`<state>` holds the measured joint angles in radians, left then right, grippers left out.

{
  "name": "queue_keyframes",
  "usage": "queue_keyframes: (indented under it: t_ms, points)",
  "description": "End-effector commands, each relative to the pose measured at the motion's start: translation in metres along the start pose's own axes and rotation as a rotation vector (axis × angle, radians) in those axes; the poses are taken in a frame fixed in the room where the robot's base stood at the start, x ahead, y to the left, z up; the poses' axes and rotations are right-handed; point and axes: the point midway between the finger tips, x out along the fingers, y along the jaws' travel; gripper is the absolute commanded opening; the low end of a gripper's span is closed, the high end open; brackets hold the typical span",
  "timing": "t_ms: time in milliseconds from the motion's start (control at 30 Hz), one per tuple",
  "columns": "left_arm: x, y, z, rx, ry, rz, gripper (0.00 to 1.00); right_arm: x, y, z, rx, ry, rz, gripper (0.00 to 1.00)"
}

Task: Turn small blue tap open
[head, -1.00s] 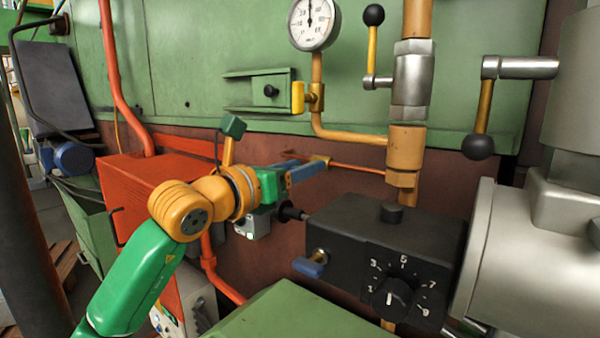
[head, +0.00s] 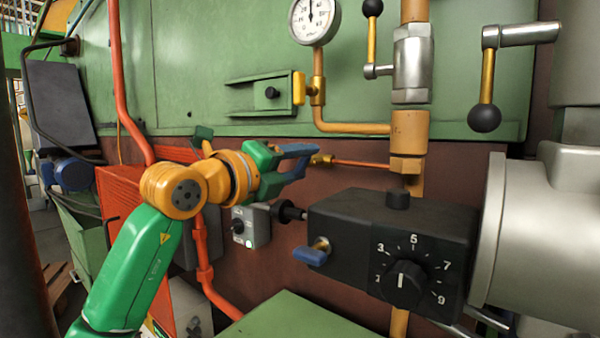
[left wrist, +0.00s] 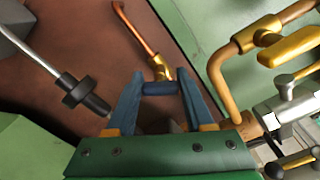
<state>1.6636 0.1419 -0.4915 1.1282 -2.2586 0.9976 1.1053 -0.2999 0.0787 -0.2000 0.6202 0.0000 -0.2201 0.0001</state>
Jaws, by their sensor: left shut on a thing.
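The small blue tap (left wrist: 160,88) shows in the left wrist view as a short blue handle in front of a brass fitting (left wrist: 159,74) on a thin copper pipe. My left gripper (left wrist: 160,84) has a blue-grey finger on each side of the handle and is shut on it near the fingertips. In the head view my left gripper (head: 312,155) reaches from the left to the brass fitting (head: 322,160). The fingers hide the handle there. My right gripper is not in view.
A black control box (head: 395,245) with a numbered dial stands below right; another blue-handled tap (head: 311,254) is on its side. A yellow-handled valve (head: 299,88) and pressure gauge (head: 314,18) are above. A grey switch box (head: 250,227) sits below my gripper.

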Motion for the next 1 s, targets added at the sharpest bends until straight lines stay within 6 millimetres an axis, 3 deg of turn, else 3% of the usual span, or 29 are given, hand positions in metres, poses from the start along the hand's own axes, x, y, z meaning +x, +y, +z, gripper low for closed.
queue_keyframes:
  t_ms: [500, 1000]
  points:
    - [-0.001, 0.002, 0.0, -0.404, -0.003, -0.005, 0.0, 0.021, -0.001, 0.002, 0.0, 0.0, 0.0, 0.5]
    - [-0.001, 0.001, 0.0, -0.541, -0.002, -0.005, 0.0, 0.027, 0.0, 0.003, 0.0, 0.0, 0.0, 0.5]
